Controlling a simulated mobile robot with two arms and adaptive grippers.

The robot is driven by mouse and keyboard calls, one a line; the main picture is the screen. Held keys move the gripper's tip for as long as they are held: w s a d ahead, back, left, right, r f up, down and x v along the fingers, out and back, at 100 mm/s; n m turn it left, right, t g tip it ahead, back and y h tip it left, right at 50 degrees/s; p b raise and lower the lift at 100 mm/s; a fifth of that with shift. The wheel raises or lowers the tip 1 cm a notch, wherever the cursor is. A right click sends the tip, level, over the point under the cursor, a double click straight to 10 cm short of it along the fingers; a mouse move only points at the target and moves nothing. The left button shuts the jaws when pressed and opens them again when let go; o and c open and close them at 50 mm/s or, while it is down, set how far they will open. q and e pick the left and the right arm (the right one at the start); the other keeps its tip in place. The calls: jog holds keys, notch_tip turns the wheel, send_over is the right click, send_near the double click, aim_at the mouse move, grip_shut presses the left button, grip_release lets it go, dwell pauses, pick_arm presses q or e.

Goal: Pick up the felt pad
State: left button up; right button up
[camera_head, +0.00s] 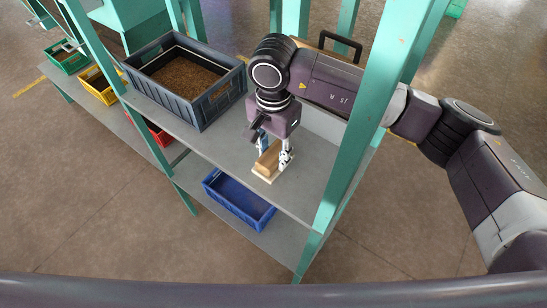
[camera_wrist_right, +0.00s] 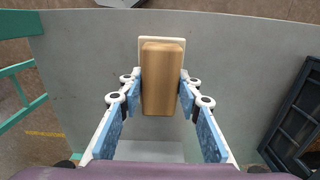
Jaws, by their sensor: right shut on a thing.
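The felt pad (camera_head: 268,158) is a tan, wood-coloured block with a pale layer at its base. It is upright on or just above the grey shelf board; I cannot tell if there is a gap. In the right wrist view the pad (camera_wrist_right: 162,80) stands between the two fingers, with the pale layer showing past its far end. My right gripper (camera_head: 274,153) points down from above and is shut on the pad, its blue finger faces (camera_wrist_right: 160,92) against the long sides. My left gripper is not in view.
A large grey bin (camera_head: 187,117) with brown granules stands left of the gripper on the same shelf (camera_head: 222,152). A blue crate (camera_head: 238,200) is on the level below. Teal posts (camera_head: 365,120) frame the shelf. Yellow (camera_head: 98,88) and green (camera_head: 66,60) crates are at far left.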

aim_at(273, 154)
jog(key=shift+c, duration=1.1)
jog(key=shift+r, duration=0.15)
jog(key=shift+r+b, duration=0.3)
jog(key=shift+b, duration=0.05)
notch_tip(273, 154, up, 8)
jog(key=b, duration=0.3)
jog(key=shift+r, duration=0.6)
